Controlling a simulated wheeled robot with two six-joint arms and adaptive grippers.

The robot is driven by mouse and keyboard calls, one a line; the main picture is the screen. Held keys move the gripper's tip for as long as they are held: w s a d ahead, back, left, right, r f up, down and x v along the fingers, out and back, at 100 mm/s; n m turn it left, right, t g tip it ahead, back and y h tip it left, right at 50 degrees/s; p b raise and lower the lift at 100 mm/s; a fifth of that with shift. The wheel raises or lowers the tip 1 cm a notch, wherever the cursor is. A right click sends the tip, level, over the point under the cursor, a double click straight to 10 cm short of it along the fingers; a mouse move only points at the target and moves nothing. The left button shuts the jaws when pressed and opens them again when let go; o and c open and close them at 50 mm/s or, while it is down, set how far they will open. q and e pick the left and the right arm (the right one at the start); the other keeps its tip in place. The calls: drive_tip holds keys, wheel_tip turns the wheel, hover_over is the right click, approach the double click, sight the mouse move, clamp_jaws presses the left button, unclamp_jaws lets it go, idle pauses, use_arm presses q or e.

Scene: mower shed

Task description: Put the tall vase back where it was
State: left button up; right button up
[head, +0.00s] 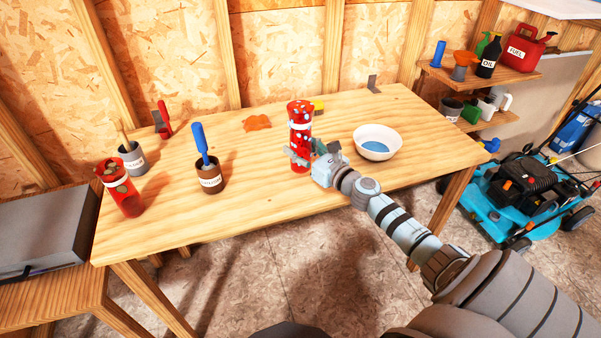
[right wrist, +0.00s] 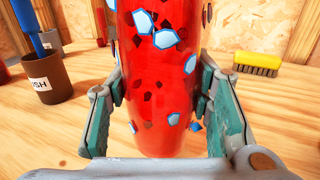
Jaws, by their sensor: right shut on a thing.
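The tall vase (head: 300,115) is red with white and blue chips and a pale band. It stands upright at the middle of the wooden workbench and also fills the middle of the right wrist view (right wrist: 160,75). My right gripper (head: 303,155) is shut on its lower part, with one finger on each side. The base is at or just above the bench top; I cannot tell if it touches. My left gripper is not in view.
A white bowl (head: 377,142) stands right of the vase. A yellow brush (right wrist: 258,64) lies behind it, an orange cloth (head: 257,123) behind left. A brown pot with a blue-handled tool (head: 209,178) and a grey pot (head: 132,160) stand left. The bench's front middle is clear.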

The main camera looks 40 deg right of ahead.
wheel_tip(320, 180, down, 4)
drive_tip(key=shift+s+a+r+b, duration=0.1)
drive_tip(key=shift+r+b, duration=0.1)
drive_tip(key=shift+b, duration=0.95)
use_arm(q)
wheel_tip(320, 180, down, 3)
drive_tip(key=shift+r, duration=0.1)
use_arm(e)
drive_tip(key=shift+r, duration=0.15)
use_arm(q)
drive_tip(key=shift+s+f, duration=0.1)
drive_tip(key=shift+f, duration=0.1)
use_arm(e)
drive_tip(key=o, duration=1.5)
